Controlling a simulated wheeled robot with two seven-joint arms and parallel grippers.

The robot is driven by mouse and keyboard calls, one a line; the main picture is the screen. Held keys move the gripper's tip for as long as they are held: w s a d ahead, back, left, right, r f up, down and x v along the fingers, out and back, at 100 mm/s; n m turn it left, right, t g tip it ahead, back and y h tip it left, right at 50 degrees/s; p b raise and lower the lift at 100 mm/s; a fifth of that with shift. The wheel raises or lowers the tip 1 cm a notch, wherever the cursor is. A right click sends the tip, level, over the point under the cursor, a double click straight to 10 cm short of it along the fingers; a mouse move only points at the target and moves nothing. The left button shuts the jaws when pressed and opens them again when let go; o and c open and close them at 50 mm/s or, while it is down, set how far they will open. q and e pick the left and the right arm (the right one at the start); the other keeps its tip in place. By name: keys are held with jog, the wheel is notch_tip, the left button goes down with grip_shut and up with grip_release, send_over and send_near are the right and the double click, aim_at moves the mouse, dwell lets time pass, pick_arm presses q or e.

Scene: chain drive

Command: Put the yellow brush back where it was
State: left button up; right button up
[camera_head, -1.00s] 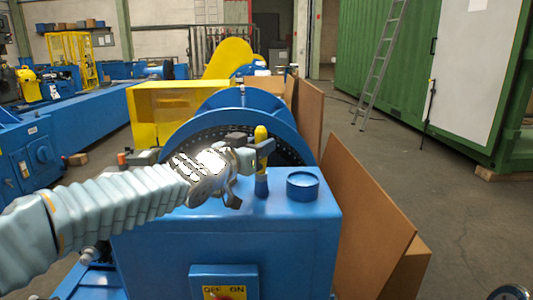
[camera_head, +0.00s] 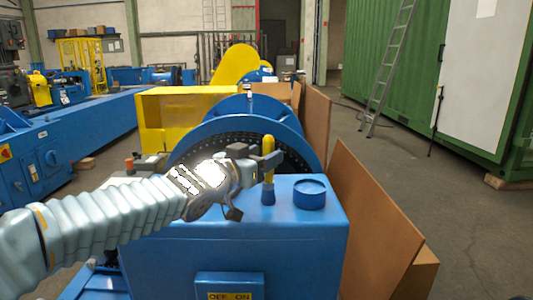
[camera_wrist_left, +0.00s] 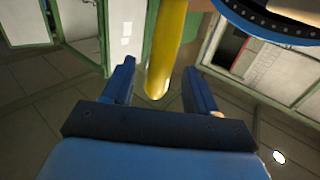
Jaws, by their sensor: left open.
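The yellow brush (camera_head: 268,146) stands upright on top of the blue machine housing (camera_head: 250,245), its blue lower end (camera_head: 268,196) down on the surface. My left gripper (camera_head: 272,160) reaches in from the left at the height of the handle. In the left wrist view the yellow handle (camera_wrist_left: 168,40) runs between the two open fingers of my left gripper (camera_wrist_left: 160,85), with a visible gap on either side. In the head view the fingers partly cover the handle's middle. My right gripper does not show.
A round blue cap (camera_head: 310,194) sits on the housing just right of the brush. Behind is the large blue wheel guard (camera_head: 285,128). Brown boards (camera_head: 370,215) lean along the right side. A yellow guard (camera_head: 160,118) stands behind at left. Floor is free at right.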

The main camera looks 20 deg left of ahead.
pick_arm(q)
jog(key=p+v, duration=0.1)
jog(key=v, duration=0.9)
jog(key=shift+p, duration=0.35)
